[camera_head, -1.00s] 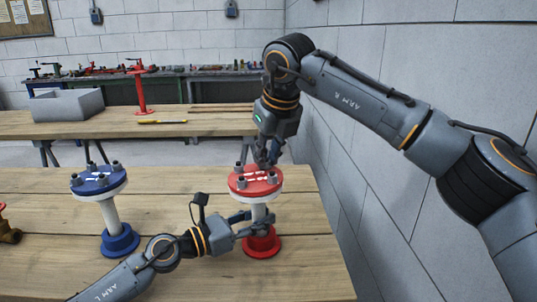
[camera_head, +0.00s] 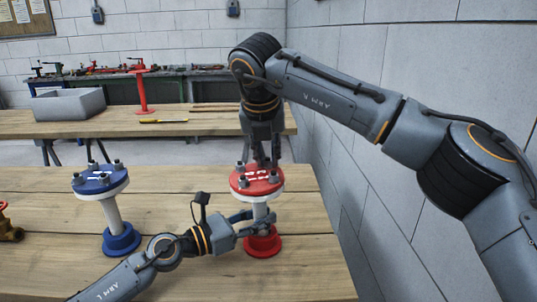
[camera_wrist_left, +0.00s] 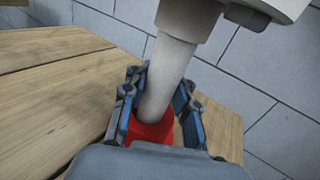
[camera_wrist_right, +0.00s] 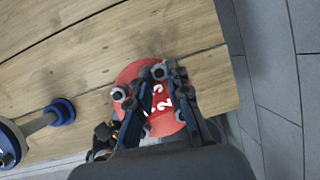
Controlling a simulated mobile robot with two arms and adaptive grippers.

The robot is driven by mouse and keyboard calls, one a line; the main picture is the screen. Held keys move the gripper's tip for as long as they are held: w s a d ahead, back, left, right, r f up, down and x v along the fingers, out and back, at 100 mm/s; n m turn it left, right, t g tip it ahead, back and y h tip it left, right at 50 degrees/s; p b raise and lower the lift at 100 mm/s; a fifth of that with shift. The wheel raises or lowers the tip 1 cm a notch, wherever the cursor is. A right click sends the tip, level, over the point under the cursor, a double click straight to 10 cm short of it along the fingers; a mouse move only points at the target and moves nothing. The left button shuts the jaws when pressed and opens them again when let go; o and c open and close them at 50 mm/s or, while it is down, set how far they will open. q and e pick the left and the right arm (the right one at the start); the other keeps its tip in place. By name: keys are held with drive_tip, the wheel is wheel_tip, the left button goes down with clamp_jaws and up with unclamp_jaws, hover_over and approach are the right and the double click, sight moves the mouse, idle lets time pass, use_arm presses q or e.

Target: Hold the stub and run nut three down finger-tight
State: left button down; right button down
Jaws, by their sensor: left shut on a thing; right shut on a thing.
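The red stub stands on the near bench, with a red flange (camera_head: 246,186) on a pale pipe and a red base (camera_head: 262,243). My left gripper (camera_head: 266,222) is shut around the pipe (camera_wrist_left: 170,75) below the flange; the left wrist view shows a finger on each side. My right gripper (camera_head: 264,164) points down over the flange from above. In the right wrist view its fingertips (camera_wrist_right: 168,72) are closed about a nut (camera_wrist_right: 159,72) at the flange's far edge. Several nuts on studs stand around the flange, such as one (camera_wrist_right: 121,94) at its left. Which is number three is unclear.
A blue-flanged stub (camera_head: 98,181) stands to the left on the near bench (camera_head: 180,200). A red valve (camera_head: 8,225) lies at the left edge. A grey wall (camera_head: 345,160) runs close along the right. A grey bin (camera_head: 67,104) is on the rear bench.

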drive_tip(key=m, duration=0.2)
drive_tip(key=m+h, duration=0.2)
drive_tip(key=m, duration=0.1)
drive_tip(key=shift+w+a+r+m+g, duration=0.1)
drive_tip(key=shift+w+a+m+g, duration=0.05)
drive_tip(key=shift+a+m+g, duration=0.2)
drive_tip(key=shift+w+m+g+h, duration=0.1)
drive_tip(key=shift+m+g+h, duration=0.25)
drive_tip(key=shift+m, duration=0.75)
drive_tip(key=shift+w+m+g+h, duration=0.1)
drive_tip(key=shift+m+g+h, duration=0.25)
drive_tip(key=shift+m, duration=0.7)
drive_tip(key=c, duration=1.3)
unclamp_jaws()
drive_tip(key=shift+o, duration=0.2)
drive_tip(key=shift+a, duration=0.1)
